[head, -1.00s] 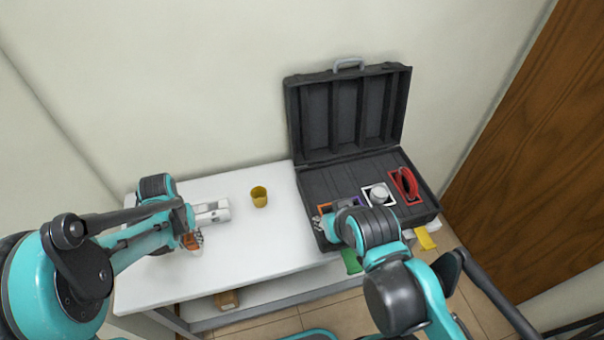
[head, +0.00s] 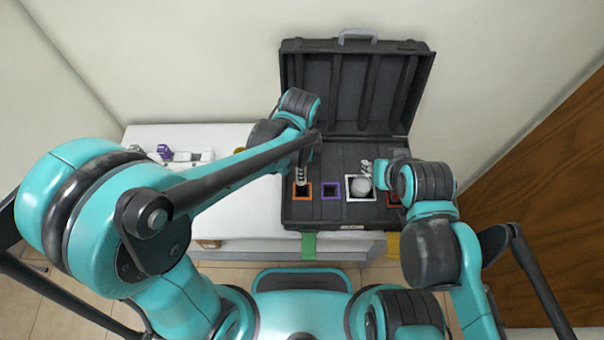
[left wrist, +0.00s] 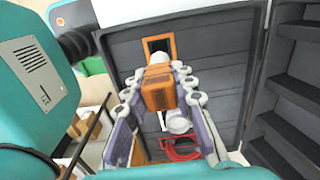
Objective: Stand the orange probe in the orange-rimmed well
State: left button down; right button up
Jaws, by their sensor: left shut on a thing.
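The orange probe (left wrist: 158,90) is held between the fingers of my left gripper (left wrist: 160,98) in the left wrist view. Its pale end points at the orange-rimmed well (left wrist: 158,40), a dark square opening in the case. In the head view my left gripper (head: 301,177) is over the orange-rimmed well (head: 302,197), and the probe itself is hidden. I cannot tell whether the probe's end is inside the well or above it. My right gripper (head: 367,168) is at the white-rimmed well, close to a round white piece; its opening is too small to judge.
The open black case (head: 352,90) has its lid up against the wall. A purple item (head: 164,152) is on the white table's left.

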aim_at(302, 184)
pick_arm(q)
jog(key=f, duration=0.1)
jog(key=f+b, duration=0.1)
jog(key=f, duration=0.1)
jog(key=shift+d+f, duration=0.1)
jog(key=shift+d, duration=0.15)
jog(key=shift+f+b, duration=0.55)
jog(key=shift+f, duration=0.05)
jog(key=shift+f+b, duration=2.1)
jog(key=shift+f, duration=0.55)
pick_arm(e)
notch_tip(302, 184, down, 7)
jog(key=shift+f, duration=0.15)
pick_arm(q)
jog(key=shift+f+b, duration=0.55)
pick_arm(e)
jog(key=shift+f, duration=0.6)
pick_arm(q)
jog(key=c, duration=1.7)
grip_release()
jog(key=shift+o, duration=0.8)
